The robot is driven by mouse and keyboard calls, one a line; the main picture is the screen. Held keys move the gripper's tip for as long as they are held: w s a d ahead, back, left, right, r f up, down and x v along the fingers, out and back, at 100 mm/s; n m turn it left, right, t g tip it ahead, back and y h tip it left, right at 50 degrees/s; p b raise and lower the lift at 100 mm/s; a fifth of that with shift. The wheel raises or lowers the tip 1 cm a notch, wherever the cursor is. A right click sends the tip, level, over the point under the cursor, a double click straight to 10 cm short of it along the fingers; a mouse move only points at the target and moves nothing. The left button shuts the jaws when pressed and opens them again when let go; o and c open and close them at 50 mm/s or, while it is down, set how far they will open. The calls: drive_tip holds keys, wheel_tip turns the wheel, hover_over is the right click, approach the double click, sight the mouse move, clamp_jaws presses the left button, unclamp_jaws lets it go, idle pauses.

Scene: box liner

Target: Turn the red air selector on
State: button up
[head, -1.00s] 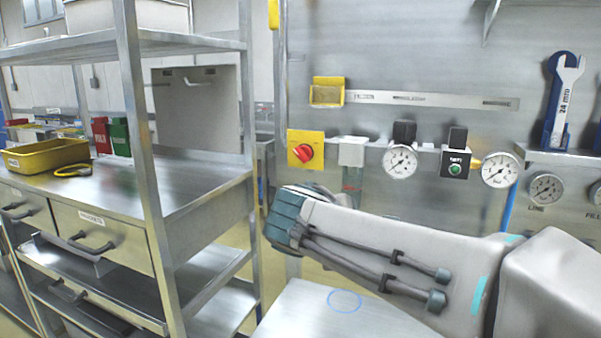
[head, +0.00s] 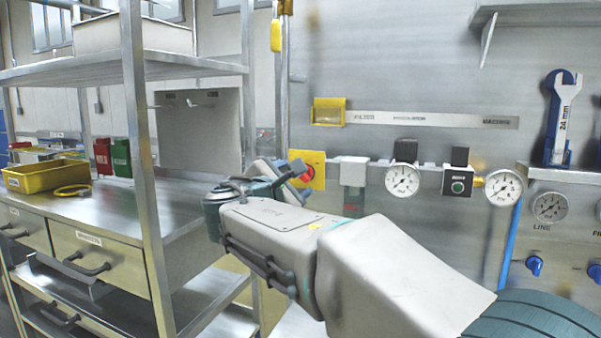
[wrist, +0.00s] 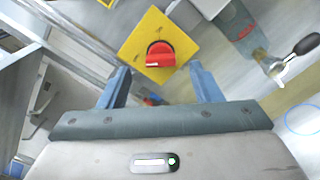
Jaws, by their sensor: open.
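The red air selector is a red rotary knob (wrist: 160,54) on a square yellow plate (wrist: 140,42). In the wrist view it sits just ahead of my gripper (wrist: 158,84), roughly centred between the two blue fingers. The fingers are apart and empty, and I see no contact with the knob. In the head view the yellow plate (head: 318,158) is on the steel panel at the centre, and the knob (head: 308,174) is partly hidden by my gripper (head: 292,168). The knob's pointer direction is hard to read.
A steel shelf rack (head: 140,130) stands on the left, close to my arm.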

drive_tip(key=x, duration=0.4)
drive_tip(key=shift+w+d+p, duration=0.15)
drive_tip(key=shift+w+p, duration=0.15)
drive_tip(key=shift+w, duration=0.05)
drive_tip(key=c, duration=1)
